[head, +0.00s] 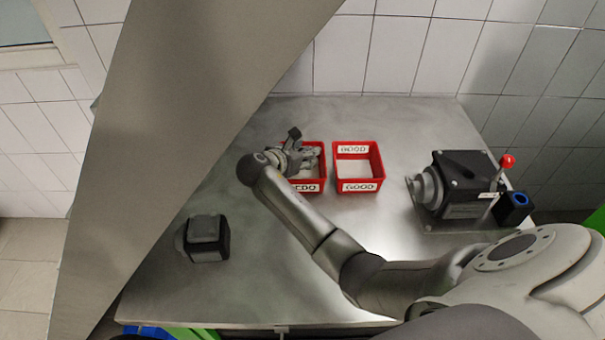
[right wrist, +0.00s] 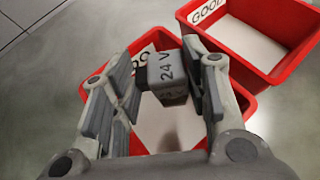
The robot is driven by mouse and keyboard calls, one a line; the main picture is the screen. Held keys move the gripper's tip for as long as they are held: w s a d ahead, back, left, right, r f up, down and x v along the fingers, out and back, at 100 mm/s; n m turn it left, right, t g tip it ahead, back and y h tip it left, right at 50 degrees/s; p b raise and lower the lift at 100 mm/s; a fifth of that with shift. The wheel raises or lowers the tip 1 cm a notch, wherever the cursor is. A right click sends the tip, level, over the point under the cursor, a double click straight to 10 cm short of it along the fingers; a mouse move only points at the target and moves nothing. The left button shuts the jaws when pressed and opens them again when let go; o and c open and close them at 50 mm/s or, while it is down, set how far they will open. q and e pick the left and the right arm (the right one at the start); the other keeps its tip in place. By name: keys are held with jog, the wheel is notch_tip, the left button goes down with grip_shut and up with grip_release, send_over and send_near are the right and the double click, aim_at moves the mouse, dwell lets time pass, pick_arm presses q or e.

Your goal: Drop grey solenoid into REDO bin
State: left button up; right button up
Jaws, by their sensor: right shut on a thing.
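The grey solenoid (right wrist: 168,78), a small block marked 24 V, sits between the fingers of my right gripper (right wrist: 162,72) in the right wrist view. The gripper is shut on it. In the head view my right gripper (head: 306,157) is over the red REDO bin (head: 308,187), and the arm and fingers hide part of the bin. In the right wrist view the REDO bin (right wrist: 245,101) lies below the solenoid, its pale floor showing under the fingers. The solenoid cannot be made out clearly in the head view. My left gripper is not in view.
A red GOOD bin (head: 374,184) stands just right of the REDO bin and looks empty. A black testbench device (head: 465,185) with a red-knobbed lever (head: 507,161) is at the right. A dark grey block-shaped unit (head: 207,238) sits at the left. The table's front middle is clear.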

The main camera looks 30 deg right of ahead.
jog(key=shift+r, duration=0.1)
jog(key=o, duration=1.2)
jog(key=shift+o, duration=0.2)
jog(key=v, duration=1.2)
